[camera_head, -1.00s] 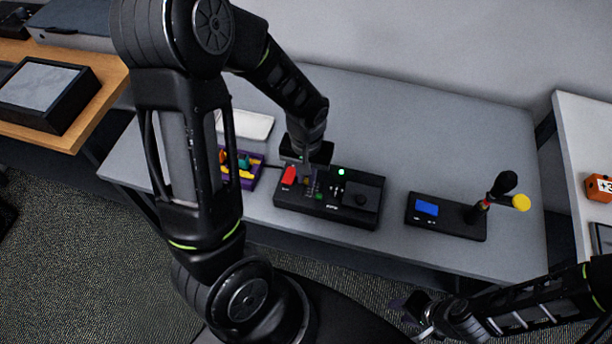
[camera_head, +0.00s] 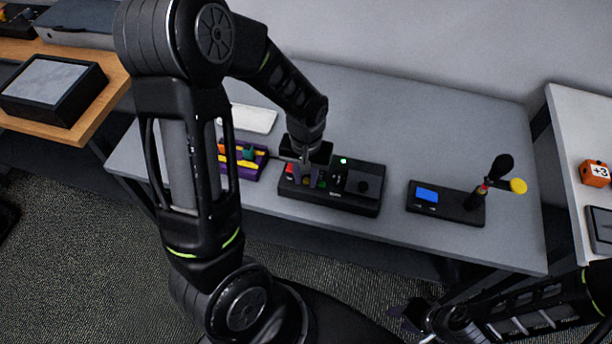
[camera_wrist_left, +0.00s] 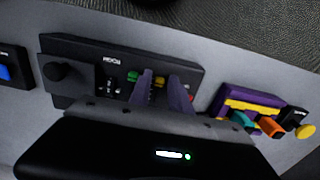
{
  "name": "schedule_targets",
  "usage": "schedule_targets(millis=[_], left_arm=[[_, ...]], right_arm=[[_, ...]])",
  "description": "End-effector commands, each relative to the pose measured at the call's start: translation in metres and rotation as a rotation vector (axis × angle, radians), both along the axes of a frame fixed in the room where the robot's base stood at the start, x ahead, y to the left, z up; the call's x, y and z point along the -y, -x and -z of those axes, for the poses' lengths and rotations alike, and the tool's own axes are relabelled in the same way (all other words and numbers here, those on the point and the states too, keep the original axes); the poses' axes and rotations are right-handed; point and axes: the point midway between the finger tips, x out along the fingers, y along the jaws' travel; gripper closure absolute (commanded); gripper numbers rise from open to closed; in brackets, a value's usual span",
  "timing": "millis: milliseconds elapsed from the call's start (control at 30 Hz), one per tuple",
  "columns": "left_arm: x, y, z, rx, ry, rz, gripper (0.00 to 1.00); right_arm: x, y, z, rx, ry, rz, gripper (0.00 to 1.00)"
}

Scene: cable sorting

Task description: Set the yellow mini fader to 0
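The black control box (camera_head: 343,199) stands on the grey table. In the left wrist view its yellow mini fader (camera_wrist_left: 159,80) shows between my left gripper's two fingers, beside a green fader (camera_wrist_left: 132,76). My left gripper (camera_head: 307,172) is over the left half of the box, pointing down; in its wrist view (camera_wrist_left: 161,76) the fingers are apart on either side of the yellow fader. I cannot tell whether they touch it. The scale beside the fader is hidden. My right gripper (camera_head: 412,316) hangs low at the bottom right, away from the box; its fingers are unclear.
A purple tray with colored pieces (camera_head: 240,160) stands left of the box. A black joystick unit with a blue screen (camera_head: 448,204) stands to the right. A red part (camera_wrist_left: 192,98) lies close beside the fingers. The table between the boxes is clear.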

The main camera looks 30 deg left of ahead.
Motion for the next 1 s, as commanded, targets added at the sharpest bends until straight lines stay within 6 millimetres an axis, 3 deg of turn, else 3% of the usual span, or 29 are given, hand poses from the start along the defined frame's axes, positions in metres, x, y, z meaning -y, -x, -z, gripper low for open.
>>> schedule_targets(millis=[167, 500, 1000], left_arm=[[0.000, -0.002, -0.017, 0.005, 0.000, 0.001, 0.76], [0.001, -0.001, -0.069, 0.003, 0.001, 0.001, 0.76], [0.001, 0.000, -0.076, -0.002, 0.001, 0.000, 0.76]], right_arm=[[0.000, 0.000, 0.001, 0.000, 0.000, 0.000, 0.64], [0.000, 0.000, 0.003, 0.001, -0.001, -0.001, 0.64], [0.000, -0.001, 0.003, 0.001, -0.001, -0.001, 0.64]])
